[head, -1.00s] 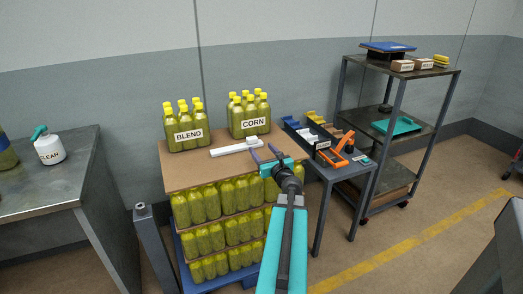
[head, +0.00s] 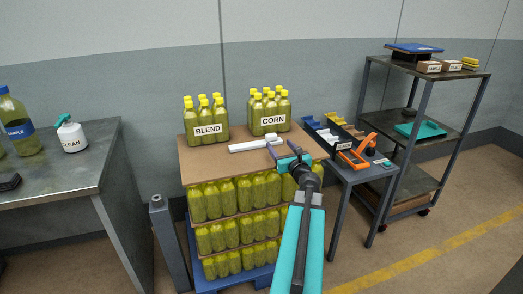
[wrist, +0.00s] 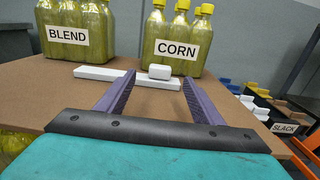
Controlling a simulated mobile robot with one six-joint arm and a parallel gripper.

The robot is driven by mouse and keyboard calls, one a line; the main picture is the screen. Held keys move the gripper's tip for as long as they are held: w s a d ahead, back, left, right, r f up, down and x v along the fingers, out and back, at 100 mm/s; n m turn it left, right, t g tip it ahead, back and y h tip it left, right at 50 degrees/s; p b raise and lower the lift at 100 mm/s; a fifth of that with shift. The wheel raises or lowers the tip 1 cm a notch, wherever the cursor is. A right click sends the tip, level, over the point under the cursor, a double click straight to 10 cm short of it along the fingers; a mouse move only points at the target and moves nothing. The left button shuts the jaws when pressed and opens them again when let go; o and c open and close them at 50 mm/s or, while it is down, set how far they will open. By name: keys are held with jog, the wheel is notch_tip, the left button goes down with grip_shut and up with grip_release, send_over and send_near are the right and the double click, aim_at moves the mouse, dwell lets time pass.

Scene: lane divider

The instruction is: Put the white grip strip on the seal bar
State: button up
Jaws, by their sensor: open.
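A long white bar (head: 245,146) lies flat on the brown board (head: 196,172) in front of the bottle groups. A small rounded white block (wrist: 159,72) sits at its right end; I cannot tell whether it is attached. I cannot tell which of these is the seal bar or the grip strip. My gripper (wrist: 157,80) is open and empty. In the wrist view its two purple fingers stand left and right of the block, pointing toward it. In the head view my gripper (head: 279,144) is at the right front of the bar. No contact can be seen.
Green bottles labelled BLEND (head: 207,128) and CORN (head: 272,122) stand behind the bar. A side table at the right holds a black tray (head: 338,134) of coloured pieces, marked SLACK in the wrist view, and an orange tool (head: 362,151). The board's left front is clear.

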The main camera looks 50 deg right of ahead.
aim_at(271, 136)
jog(key=shift+w+d+f+b, duration=0.2)
jog(key=shift+w+f+b, duration=0.1)
jog(key=shift+b, duration=0.85)
jog(key=shift+w+r+b, duration=0.15)
jog(key=shift+w+b, duration=0.05)
jog(key=shift+b, duration=0.5)
jog(key=shift+r, duration=0.15)
jog(key=shift+r, duration=0.1)
jog(key=shift+d, duration=0.1)
jog(key=shift+b+x, duration=0.35)
jog(key=shift+x, duration=3.95)
jog(key=shift+w+d, duration=0.1)
jog(key=shift+w, duration=0.05)
